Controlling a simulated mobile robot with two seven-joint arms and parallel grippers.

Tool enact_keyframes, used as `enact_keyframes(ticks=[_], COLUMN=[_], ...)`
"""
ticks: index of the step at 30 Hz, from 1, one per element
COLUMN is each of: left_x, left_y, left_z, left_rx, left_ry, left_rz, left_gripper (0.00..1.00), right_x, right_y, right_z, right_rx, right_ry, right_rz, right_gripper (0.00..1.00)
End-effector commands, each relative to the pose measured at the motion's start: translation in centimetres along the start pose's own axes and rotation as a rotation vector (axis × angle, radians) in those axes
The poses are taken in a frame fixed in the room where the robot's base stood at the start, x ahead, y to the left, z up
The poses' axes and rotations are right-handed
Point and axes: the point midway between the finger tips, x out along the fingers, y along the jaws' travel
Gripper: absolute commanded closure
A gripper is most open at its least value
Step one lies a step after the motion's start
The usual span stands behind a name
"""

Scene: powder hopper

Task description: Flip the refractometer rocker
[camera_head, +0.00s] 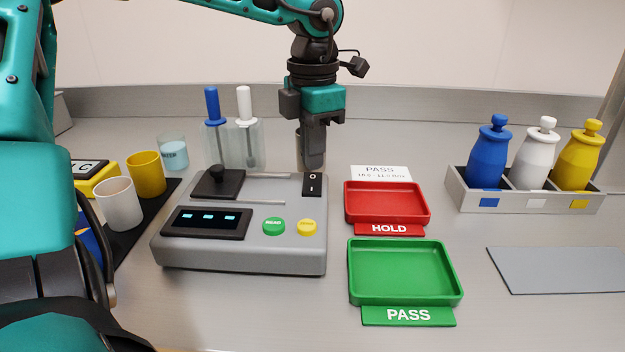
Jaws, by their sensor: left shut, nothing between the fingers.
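The grey refractometer (280,256) sits on the bench left of centre. Its black rocker (312,184), marked with a circle and a bar, is at the back right corner of its top. A dark display (206,222) with lit segments, a green READ button (273,226) and a yellow button (307,227) are on the front. My left gripper (312,166) points down with its fingers together, directly above or just behind the rocker. I cannot tell whether it touches the rocker. My right gripper is not in view.
A red HOLD tray (387,218) and a green PASS tray (405,300) stand right of the refractometer. Cups (119,204) stand at left, and droppers in a clear holder (230,148) stand behind. A bottle rack (530,203) and a grey mat (560,271) are at right.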

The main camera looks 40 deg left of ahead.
Motion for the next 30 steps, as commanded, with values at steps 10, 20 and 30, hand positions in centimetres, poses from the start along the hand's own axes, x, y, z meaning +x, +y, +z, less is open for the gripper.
enact_keyframes(ticks=[10, 20, 30], left_x=[0.4, 0.9, 1.4], left_y=[0.0, 0.0, 0.0], left_z=[0.0, 0.0, 0.0], left_rx=[0.0, 0.0, 0.0], left_ry=[0.0, 0.0, 0.0], left_rz=[0.0, 0.0, 0.0], left_gripper=[1.0, 1.0, 1.0], right_x=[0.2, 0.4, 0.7], right_y=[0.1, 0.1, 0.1], right_z=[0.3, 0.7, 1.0], right_rx=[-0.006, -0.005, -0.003], right_ry=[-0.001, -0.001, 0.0], right_rz=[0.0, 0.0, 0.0], right_gripper=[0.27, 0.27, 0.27])
